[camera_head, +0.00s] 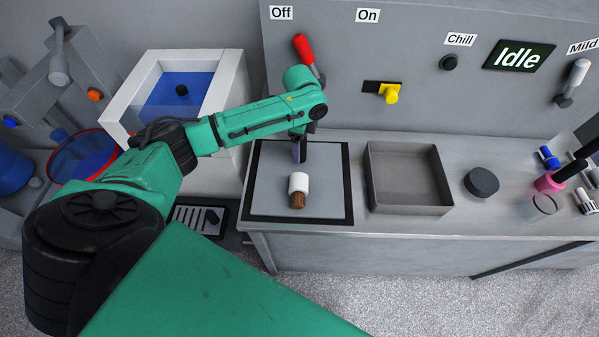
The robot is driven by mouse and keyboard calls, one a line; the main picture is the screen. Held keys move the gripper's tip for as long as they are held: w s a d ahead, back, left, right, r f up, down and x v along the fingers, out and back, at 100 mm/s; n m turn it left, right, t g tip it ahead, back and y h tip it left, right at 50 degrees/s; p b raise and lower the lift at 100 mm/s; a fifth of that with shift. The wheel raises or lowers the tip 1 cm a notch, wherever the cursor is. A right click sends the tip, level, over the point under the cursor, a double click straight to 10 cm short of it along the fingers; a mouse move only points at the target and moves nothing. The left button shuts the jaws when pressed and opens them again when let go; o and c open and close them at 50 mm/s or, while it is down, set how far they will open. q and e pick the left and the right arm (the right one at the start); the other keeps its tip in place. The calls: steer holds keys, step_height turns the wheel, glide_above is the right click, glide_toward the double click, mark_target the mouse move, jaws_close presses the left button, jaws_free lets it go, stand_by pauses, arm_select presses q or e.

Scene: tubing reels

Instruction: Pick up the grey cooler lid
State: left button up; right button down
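A dark grey round disc (482,181) lies on the counter to the right of the grey tray; it may be the cooler lid, but I cannot tell for sure. My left gripper (300,153) points down over the grey pad, just behind a white and brown cylinder (298,187). Its fingers are small and partly hidden, so I cannot tell whether they are open or whether they touch the cylinder. My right gripper is not in view.
The grey pad (265,190) has a black border. An open, empty grey tray (410,205) stands right of it. The back panel carries a red lever (304,48), a yellow knob (390,93) and an "Idle" display (518,56). Pink and blue items crowd the right end.

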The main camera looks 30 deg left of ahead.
arm_select(q)
jaws_close()
steer(key=shift+r, duration=0.1)
stand_by(1.1)
